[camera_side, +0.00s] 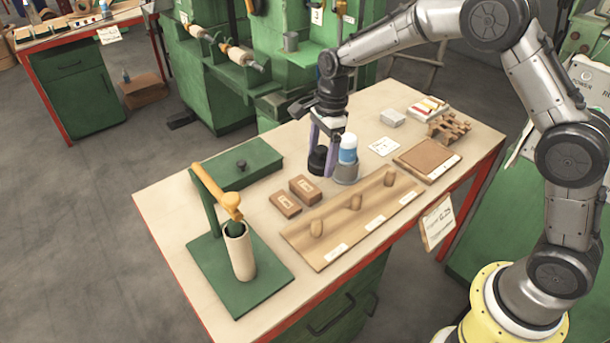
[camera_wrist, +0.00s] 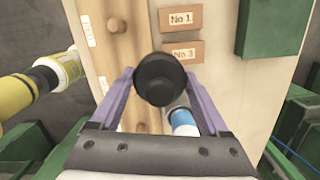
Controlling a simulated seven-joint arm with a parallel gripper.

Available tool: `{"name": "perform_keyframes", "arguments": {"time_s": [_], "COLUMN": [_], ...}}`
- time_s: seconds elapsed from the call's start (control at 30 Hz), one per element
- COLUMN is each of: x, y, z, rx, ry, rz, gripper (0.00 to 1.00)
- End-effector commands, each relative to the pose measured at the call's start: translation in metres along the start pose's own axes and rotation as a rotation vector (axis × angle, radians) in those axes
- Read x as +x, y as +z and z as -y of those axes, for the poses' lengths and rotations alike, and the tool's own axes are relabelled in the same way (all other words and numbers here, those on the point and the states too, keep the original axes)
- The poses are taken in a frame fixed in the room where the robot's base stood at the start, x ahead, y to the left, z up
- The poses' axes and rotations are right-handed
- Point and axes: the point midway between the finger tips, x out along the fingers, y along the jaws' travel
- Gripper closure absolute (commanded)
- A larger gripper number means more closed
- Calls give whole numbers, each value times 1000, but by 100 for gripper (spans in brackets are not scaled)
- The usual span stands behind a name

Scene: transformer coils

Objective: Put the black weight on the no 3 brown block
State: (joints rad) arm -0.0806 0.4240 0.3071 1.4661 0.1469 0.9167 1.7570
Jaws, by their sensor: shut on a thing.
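The black weight (camera_side: 317,160) is between the purple fingers of my gripper (camera_side: 323,158). In the wrist view the weight (camera_wrist: 160,79) shows from above, with a finger on each side. My gripper is shut on it; the gap below the weight is hard to judge. The No 3 brown block (camera_wrist: 183,51) lies just beyond the weight in the wrist view, its label partly visible. In the side view this block (camera_side: 304,189) lies in front of and left of the weight, with its top bare. The No 1 brown block (camera_wrist: 181,20) lies beside it, also in the side view (camera_side: 285,205).
A blue-and-white bottle (camera_side: 348,149) in a grey cup (camera_side: 345,172) stands close right of my gripper. A long wooden board with pegs (camera_side: 354,218) lies in front. A green box (camera_side: 238,164) is at left, near a green stand (camera_side: 240,278) holding a pale cylinder.

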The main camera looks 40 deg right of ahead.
Motion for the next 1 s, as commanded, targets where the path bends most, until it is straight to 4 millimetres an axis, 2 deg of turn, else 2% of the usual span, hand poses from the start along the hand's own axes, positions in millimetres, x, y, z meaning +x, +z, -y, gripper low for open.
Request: {"name": "perform_keyframes", "arguments": {"time_s": [0.13, 0.3, 0.57, 0.83, 1.0], "x": [25, 45, 56, 87, 89], "y": [4, 8, 9, 6, 6], "z": [21, 38, 47, 49, 50], "rx": [0, -1, -1, -1, -1], "ry": [-2, -5, -5, -3, -6], "rz": [1, 1, 1, 1, 2], "gripper": [100, 100, 100, 100, 100]}}
